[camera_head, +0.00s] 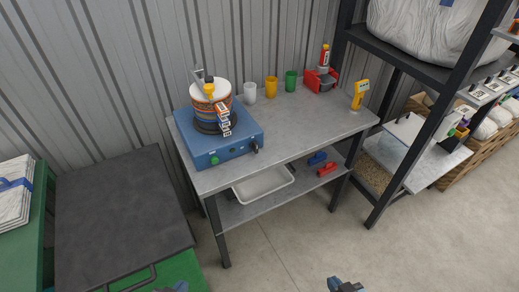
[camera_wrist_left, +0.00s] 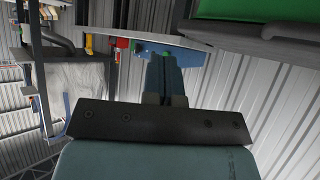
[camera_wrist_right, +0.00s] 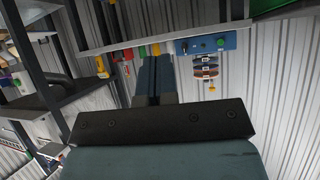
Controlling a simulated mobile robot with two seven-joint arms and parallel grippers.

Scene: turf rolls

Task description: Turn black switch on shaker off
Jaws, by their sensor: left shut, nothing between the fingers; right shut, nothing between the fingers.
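The shaker (camera_head: 220,146) is a blue box carrying a stack of sieves (camera_head: 212,106), on the left part of the grey workbench. Its black switch (camera_head: 254,147) is at the right end of the front face; a green button (camera_head: 214,161) is at the left end. The right wrist view shows the shaker upside down, with the black switch (camera_wrist_right: 183,47) and green button (camera_wrist_right: 220,43). The switch's setting is too small to tell. My left gripper (camera_wrist_left: 165,75) and right gripper (camera_wrist_right: 155,75) are shut and empty, apart from the shaker. Only bits of them show at the head view's bottom edge.
The workbench (camera_head: 310,130) holds several cups, a red holder (camera_head: 320,80) and a yellow meter (camera_head: 360,94). A white tray (camera_head: 263,185) lies on its lower shelf. A dark-topped cart (camera_head: 120,215) stands left, a black rack (camera_head: 420,130) right. Floor before the bench is clear.

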